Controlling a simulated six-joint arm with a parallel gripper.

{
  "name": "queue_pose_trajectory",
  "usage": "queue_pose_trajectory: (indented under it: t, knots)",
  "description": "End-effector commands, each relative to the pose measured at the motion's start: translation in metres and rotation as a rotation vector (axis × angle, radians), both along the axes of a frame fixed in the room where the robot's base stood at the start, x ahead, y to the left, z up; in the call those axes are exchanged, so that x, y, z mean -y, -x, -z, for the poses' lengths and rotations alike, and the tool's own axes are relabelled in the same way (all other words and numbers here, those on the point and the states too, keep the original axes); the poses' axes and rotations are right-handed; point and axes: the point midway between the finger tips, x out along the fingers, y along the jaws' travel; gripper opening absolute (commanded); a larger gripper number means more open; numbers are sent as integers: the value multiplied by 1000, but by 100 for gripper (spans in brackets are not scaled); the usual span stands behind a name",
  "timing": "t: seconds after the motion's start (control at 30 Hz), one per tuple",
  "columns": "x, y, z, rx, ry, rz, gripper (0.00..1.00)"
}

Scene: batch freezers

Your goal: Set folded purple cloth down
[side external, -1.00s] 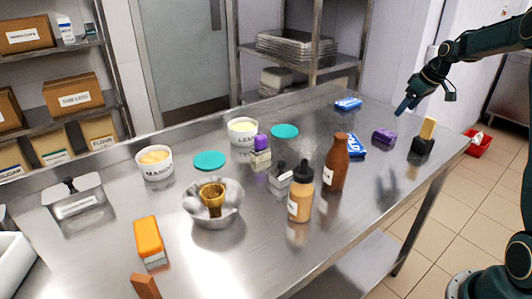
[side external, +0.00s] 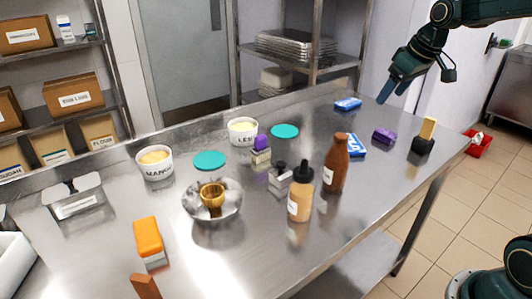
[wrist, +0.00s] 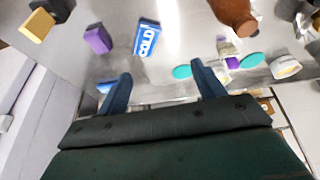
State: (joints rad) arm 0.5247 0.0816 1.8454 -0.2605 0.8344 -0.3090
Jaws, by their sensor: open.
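The folded purple cloth (side external: 384,135) lies on the steel table toward its right end, between a blue-and-white pack and a black block. In the wrist view the purple cloth (wrist: 98,39) lies flat on the table, beyond my left finger and apart from it. My gripper (side external: 386,92) is raised above the back right of the table, with nothing in it. In the wrist view my gripper's two blue fingers (wrist: 160,84) are spread wide with only table between them.
A blue-and-white pack (side external: 354,146) sits left of the cloth, and another blue pack (side external: 348,104) lies behind. A black block with a yellow top (side external: 424,138) stands right of the cloth. A brown bottle (side external: 336,163) stands farther left. Bare table surrounds the cloth.

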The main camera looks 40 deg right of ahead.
Motion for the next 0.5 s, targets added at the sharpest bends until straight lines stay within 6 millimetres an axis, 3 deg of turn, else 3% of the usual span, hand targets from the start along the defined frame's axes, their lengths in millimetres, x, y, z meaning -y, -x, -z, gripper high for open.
queue_pose_trajectory:
  t: [0.03, 0.2, 0.5]
  knots:
    - [-17, 9, -7, 7, 4, -6, 68]
    - [-61, 40, -19, 18, 5, -6, 68]
    - [-122, 106, -23, 44, 2, -5, 68]
